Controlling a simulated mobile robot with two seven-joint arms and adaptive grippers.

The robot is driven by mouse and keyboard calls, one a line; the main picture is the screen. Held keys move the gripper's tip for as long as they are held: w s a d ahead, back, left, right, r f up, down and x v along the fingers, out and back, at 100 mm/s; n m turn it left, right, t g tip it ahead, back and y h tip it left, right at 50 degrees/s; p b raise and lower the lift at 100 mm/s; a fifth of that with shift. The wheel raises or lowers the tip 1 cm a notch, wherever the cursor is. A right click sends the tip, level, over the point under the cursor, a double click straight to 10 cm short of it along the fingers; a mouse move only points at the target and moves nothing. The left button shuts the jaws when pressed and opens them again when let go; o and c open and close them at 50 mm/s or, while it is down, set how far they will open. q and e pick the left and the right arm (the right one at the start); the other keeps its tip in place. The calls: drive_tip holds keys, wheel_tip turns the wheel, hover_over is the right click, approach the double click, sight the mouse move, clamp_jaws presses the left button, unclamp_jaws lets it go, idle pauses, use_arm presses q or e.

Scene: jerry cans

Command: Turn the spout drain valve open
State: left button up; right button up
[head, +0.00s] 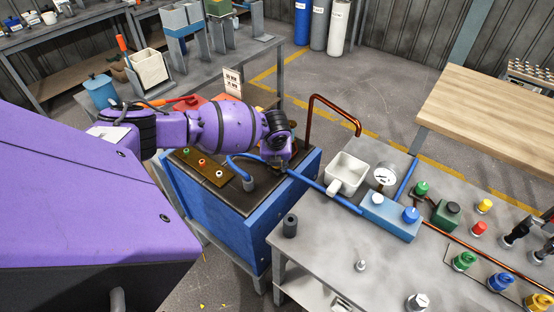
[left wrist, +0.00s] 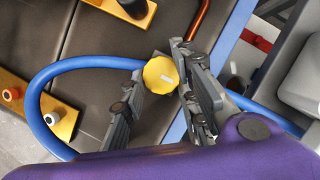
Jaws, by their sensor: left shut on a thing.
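A round yellow knob (left wrist: 160,73) with a pale mark on top sits between the fingertips of my left gripper (left wrist: 158,82) in the left wrist view. The gripper is shut on it. A blue pipe (left wrist: 95,64) runs in from the left toward the knob and continues on the right side. In the head view, my left gripper (head: 279,160) is over the near-right part of the blue cabinet's dark top (head: 235,203), and its wrist hides the knob. My right gripper does not show.
A copper pipe (head: 311,120) rises behind the gripper. A brass plate (head: 203,166) with several small knobs lies to its left. The grey bench (head: 330,255) on the right holds a white cup (head: 346,172), a gauge (head: 385,177) and several coloured knobs.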

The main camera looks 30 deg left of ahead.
use_arm(q)
drive_tip(key=shift+s+a+f, duration=0.35)
drive_tip(key=shift+s+a, duration=0.05)
drive_tip(key=o, duration=1)
drive_tip(key=shift+c, duration=0.2)
drive_tip(key=shift+r, duration=0.1)
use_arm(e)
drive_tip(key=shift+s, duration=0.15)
use_arm(q)
drive_tip(key=shift+w+d+r, duration=0.1)
drive_tip(key=shift+w+d, duration=0.05)
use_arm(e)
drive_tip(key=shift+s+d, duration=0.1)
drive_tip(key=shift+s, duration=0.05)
use_arm(q)
drive_tip(key=shift+r, duration=0.1)
drive_tip(key=shift+r, duration=0.2)
drive_tip(key=v, duration=1.1)
drive_tip(key=shift+r, duration=0.25)
